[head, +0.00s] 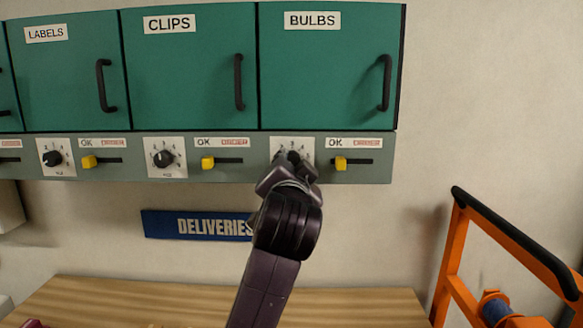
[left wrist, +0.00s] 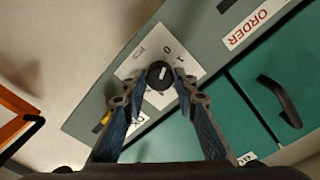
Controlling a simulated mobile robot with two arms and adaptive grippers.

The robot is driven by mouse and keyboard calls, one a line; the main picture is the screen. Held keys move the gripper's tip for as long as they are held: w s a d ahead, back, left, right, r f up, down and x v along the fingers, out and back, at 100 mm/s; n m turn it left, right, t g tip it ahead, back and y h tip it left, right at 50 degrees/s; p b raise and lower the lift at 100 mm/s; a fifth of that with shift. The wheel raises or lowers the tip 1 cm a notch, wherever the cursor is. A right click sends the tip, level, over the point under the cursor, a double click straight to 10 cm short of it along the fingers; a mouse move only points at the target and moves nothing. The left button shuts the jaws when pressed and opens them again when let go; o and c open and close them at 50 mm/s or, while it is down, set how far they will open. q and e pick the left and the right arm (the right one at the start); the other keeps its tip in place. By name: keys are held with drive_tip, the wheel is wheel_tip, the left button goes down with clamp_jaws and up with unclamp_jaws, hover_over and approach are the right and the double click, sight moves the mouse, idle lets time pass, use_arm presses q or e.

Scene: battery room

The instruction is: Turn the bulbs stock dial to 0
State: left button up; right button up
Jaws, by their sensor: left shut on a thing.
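The bulbs stock dial is a round black knob on a white numbered plate (head: 303,143), below the green BULBS door (head: 325,75). My left gripper (head: 289,165) covers much of the dial in the head view. In the left wrist view, the black dial (left wrist: 160,75) sits between the two fingertips of the left gripper (left wrist: 159,80), which is shut on it. A short white mark shows on the knob, and the figures 0 and 1 show on the plate beside it. I cannot tell for sure which figure the mark points to. My right gripper is not in view.
A yellow slider (head: 341,163) is just right of the dial. The CLIPS dial (head: 164,158) and another yellow slider (head: 208,162) are to the left. A blue DELIVERIES sign (head: 190,225), a wooden surface (head: 130,295) and an orange frame (head: 447,260) are lower down.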

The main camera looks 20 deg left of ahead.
use_arm(q)
drive_tip(key=shift+f+n, duration=0.2)
drive_tip(key=shift+n, duration=0.2)
drive_tip(key=o, duration=1)
drive_tip(key=shift+o, duration=0.8)
drive_tip(key=shift+r, duration=0.15)
drive_tip(key=v, duration=1.2)
